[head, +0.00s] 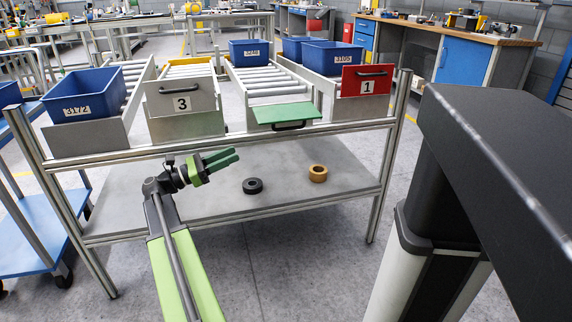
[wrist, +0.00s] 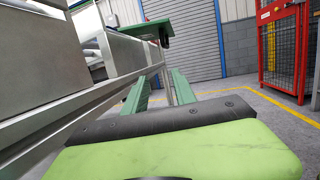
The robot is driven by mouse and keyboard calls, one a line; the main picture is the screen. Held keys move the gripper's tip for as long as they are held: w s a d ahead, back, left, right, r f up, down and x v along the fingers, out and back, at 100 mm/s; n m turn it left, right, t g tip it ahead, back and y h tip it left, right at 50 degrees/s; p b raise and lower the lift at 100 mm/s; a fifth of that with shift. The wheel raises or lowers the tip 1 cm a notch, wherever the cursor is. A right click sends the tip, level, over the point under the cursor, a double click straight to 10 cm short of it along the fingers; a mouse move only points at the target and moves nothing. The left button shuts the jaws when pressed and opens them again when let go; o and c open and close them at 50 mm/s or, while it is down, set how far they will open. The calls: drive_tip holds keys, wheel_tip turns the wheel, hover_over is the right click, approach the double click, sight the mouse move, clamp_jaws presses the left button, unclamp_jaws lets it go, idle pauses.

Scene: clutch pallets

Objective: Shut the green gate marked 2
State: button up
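The green gate (head: 286,112) juts out flat, roughly level, from the front of a roller lane between the gate marked 3 and the gate marked 1. Its dark handle (head: 288,126) hangs at its front edge, and its own number does not show. The gate also appears edge-on at the top of the wrist view (wrist: 184,27). My gripper (head: 236,157) is below and left of the green gate, in front of the rack and apart from the gate. In the wrist view its two green fingers (wrist: 160,85) stand apart with nothing between them.
The grey gate marked 3 (head: 182,103) and red gate marked 1 (head: 366,80) stand upright on either side. A metal rail (head: 240,139) runs below the gates. A black ring (head: 252,186) and an orange ring (head: 317,173) lie on the lower shelf. Blue bins (head: 84,97) sit on the lanes.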

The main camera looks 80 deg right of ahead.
drive_tip(key=s+d+g+b, duration=0.1)
drive_tip(key=s+g+b, duration=0.1)
drive_tip(key=s, duration=0.1)
drive_tip(key=p, duration=0.7)
approach(288, 128)
drive_tip(key=shift+y, duration=0.4)
drive_tip(key=x, duration=0.9)
drive_tip(key=shift+d+r, duration=0.15)
drive_tip(key=shift+d, duration=0.2)
drive_tip(key=shift+s+d, duration=0.25)
drive_tip(key=shift+s, duration=0.1)
drive_tip(key=shift+c, duration=0.4)
clamp_jaws()
drive_tip(key=shift+w, duration=0.1)
